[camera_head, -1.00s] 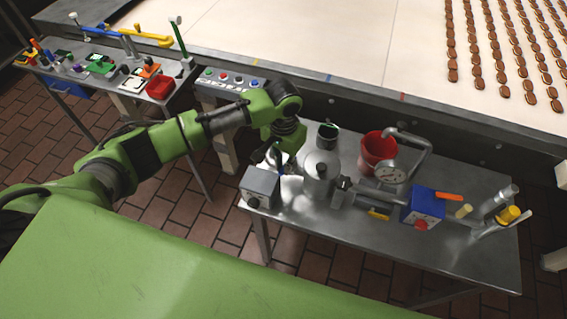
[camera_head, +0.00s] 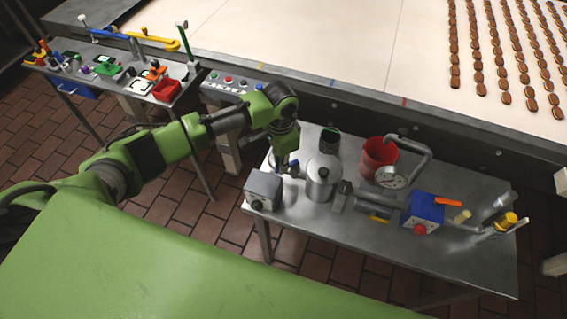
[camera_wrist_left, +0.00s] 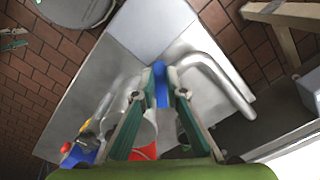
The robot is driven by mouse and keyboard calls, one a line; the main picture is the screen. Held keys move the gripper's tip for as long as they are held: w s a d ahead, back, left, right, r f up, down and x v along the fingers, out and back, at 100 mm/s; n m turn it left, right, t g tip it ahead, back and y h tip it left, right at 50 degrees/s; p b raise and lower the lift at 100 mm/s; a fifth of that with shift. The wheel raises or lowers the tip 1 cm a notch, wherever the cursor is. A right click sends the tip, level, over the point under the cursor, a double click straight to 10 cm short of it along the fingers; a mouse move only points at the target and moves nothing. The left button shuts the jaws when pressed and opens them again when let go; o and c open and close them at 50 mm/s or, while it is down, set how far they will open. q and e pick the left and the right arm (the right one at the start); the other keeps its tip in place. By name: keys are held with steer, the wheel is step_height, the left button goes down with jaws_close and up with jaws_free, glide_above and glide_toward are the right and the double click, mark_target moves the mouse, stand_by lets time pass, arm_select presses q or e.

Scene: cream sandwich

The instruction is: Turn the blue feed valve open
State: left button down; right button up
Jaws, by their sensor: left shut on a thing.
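My left gripper (camera_head: 282,164) points down over the left end of the steel bench, between the grey box and the lidded steel pot. In the left wrist view its fingers (camera_wrist_left: 160,90) are closed on a blue handle (camera_wrist_left: 160,75), which I take to be the blue feed valve. A little of this blue handle (camera_head: 293,167) shows beside the fingers in the head view. The fingers hide much of the valve, so its exact angle cannot be told. My right gripper is not in view.
The grey box (camera_head: 264,188) and lidded pot (camera_head: 322,178) stand close to the gripper. A dark-green cup (camera_head: 329,138), red container (camera_head: 377,158), gauge (camera_head: 391,177) and blue box (camera_head: 424,208) stand further right. A conveyor (camera_head: 330,40) runs behind. A tool table (camera_head: 185,82) stands left.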

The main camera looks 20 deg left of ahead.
arm_select(q)
steer(key=shift+w+a+m+b, duration=0.1)
steer(key=shift+w+a+m, duration=0.3)
steer(key=shift+m, duration=0.95)
steer(key=shift+w+a+m+b, duration=0.1)
steer(key=shift+w+m, duration=0.55)
steer(key=shift+m, duration=0.75)
steer(key=shift+w+a+m+b, duration=0.1)
steer(key=shift+w+a+m, duration=0.3)
steer(key=shift+m, duration=0.95)
steer(key=shift+w+d, duration=0.15)
steer(key=shift+w, duration=0.05)
steer(key=c, duration=2)
jaws_free()
steer(key=shift+c, duration=0.2)
steer(key=shift+r, duration=0.15)
step_height(320, 180, up, 12)
